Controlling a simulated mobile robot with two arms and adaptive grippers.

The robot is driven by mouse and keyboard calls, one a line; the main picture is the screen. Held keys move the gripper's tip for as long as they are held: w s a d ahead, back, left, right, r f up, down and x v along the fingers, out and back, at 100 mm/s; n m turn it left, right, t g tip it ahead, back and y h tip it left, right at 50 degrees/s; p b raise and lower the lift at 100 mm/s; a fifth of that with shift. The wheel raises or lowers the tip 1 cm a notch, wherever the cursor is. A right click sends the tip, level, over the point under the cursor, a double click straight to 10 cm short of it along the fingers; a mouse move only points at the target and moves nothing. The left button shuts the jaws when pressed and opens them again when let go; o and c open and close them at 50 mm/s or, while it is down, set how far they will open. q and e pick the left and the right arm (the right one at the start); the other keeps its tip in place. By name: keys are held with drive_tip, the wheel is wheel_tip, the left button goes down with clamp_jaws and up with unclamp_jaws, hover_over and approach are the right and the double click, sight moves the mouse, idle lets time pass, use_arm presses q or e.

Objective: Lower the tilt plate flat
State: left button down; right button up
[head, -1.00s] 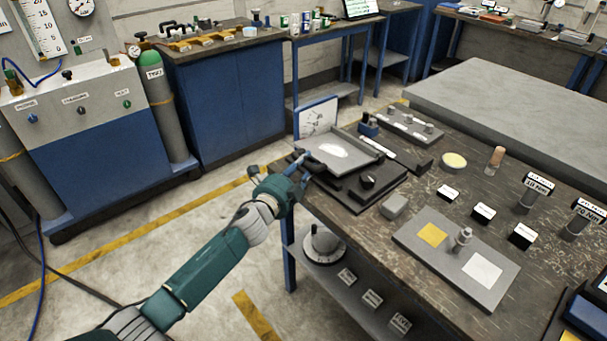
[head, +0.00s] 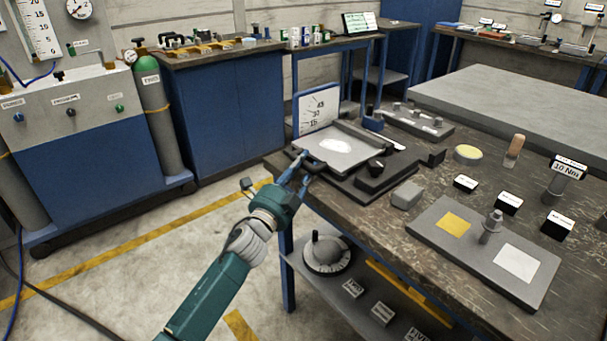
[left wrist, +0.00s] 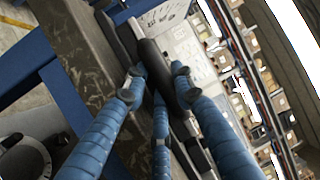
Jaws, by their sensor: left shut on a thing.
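The tilt plate (head: 350,161) is a light grey plate with a white patch, on a dark base (head: 376,187) at the table's left corner. It looks near flat; its exact angle is hard to read. A white angle board (head: 318,111) marked 45, 30 and 15 stands upright behind it. My left gripper (head: 305,168) is at the plate's near left edge, shut on its dark handle bar. In the left wrist view, the blue fingers (left wrist: 155,82) are around the dark handle bar (left wrist: 151,54). The fingers partly hide the bar. My right gripper is out of view.
A dark knob (head: 376,165) sits on the base beside the plate. A grey block (head: 407,195) and a grey board (head: 454,252) with yellow and white squares lie to the right. A round dial (head: 326,254) is on the lower shelf.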

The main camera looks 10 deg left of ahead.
use_arm(q)
drive_tip(key=shift+d+f, duration=0.15)
drive_tip(key=shift+f, duration=0.05)
drive_tip(key=c, duration=1.4)
unclamp_jaws()
drive_tip(key=shift+s+f, duration=0.1)
drive_tip(key=shift+s+f, duration=0.2)
drive_tip(key=shift+s, duration=0.15)
drive_tip(key=r+v, duration=0.1)
drive_tip(key=v, duration=0.6)
drive_tip(key=shift+a+f, duration=0.3)
drive_tip(key=shift+a, duration=0.05)
drive_tip(key=shift+s, duration=0.1)
